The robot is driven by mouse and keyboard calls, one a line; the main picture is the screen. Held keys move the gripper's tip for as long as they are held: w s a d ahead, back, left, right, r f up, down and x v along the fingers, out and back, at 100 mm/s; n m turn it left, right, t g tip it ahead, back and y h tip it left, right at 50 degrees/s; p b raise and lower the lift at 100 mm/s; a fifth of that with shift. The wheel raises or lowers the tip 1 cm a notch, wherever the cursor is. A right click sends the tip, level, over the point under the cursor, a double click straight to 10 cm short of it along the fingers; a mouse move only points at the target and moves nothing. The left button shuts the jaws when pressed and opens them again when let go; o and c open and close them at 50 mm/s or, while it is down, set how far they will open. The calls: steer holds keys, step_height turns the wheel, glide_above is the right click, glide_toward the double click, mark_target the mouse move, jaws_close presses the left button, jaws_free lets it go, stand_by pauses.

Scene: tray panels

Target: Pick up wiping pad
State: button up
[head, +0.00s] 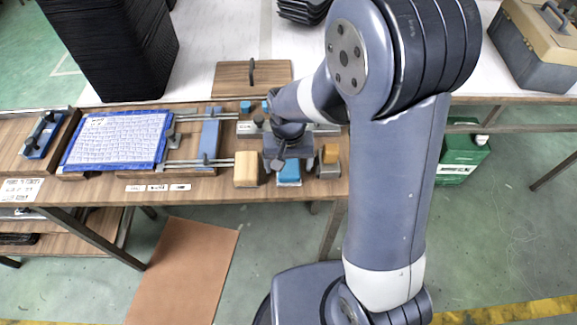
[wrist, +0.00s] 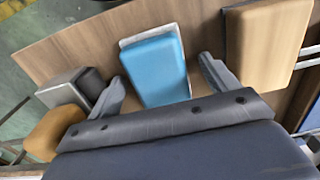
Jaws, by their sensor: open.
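A blue pad (head: 289,174) on a pale base lies on the wooden bench near its front edge; I take it as the wiping pad. In the wrist view the blue pad (wrist: 155,70) shows between my two fingers, with a gap on each side. My gripper (head: 288,162) is open and empty above the pad, and hides its rear part in the head view. The wrist view also shows my gripper (wrist: 162,84) with its fingers apart. I cannot tell how high it is over the bench.
A tan block (head: 246,169) lies left of the pad, and an orange and grey block (head: 329,160) lies right of it. A blue-framed white screen (head: 118,139) and rails lie further left. A wooden board with a handle (head: 252,77) lies behind. A toolbox (head: 540,45) stands back right.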

mark_target(288, 163)
steer(key=c, duration=1.1)
steer(key=shift+r, duration=0.15)
step_height(288, 163, up, 10)
steer(key=shift+f+p, duration=0.1)
steer(key=shift+p, duration=0.3)
steer(key=o, duration=0.4)
steer(key=shift+c, duration=1.3)
steer(key=shift+a, duration=0.1)
